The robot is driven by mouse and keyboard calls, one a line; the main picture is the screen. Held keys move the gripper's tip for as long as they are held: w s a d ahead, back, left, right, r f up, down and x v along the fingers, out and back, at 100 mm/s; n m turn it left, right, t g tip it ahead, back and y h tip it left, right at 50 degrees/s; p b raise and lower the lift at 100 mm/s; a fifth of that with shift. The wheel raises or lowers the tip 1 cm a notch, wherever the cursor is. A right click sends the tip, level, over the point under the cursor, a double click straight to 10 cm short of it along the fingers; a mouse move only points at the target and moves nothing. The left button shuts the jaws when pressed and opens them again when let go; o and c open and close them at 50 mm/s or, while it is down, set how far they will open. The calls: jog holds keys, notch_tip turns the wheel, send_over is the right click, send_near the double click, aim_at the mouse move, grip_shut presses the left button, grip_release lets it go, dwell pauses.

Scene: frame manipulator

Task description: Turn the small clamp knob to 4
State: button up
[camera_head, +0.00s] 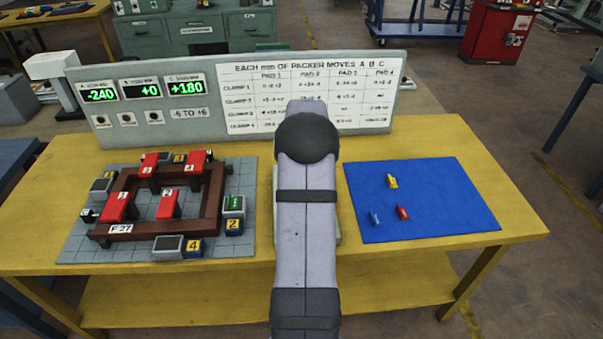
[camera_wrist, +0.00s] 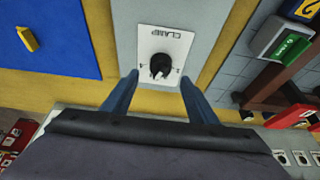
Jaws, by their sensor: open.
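The small clamp knob (camera_wrist: 160,64) is black and sits on a white plate (camera_wrist: 176,42) marked CLAMP in the wrist view. A pale mark shows on the knob's lower side; the numbers around it are too small to read. My gripper (camera_wrist: 158,77) is open, one finger on each side of the knob. The fingers look apart from the knob, though I cannot tell their height above it. In the head view my arm hides the knob and the gripper.
The dark red frame (camera_head: 210,207) with red clamps stands on a grey tiled plate (camera_head: 75,240) at left. A blue mat (camera_head: 440,200) with small coloured pieces lies at right. Behind stand a readout panel showing -240, +0 and +180 (camera_head: 143,90) and a white chart (camera_head: 355,115).

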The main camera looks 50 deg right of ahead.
jog(key=shift+p+x, duration=1.05)
jog(key=shift+x, duration=1.9)
jog(key=c, duration=1.1)
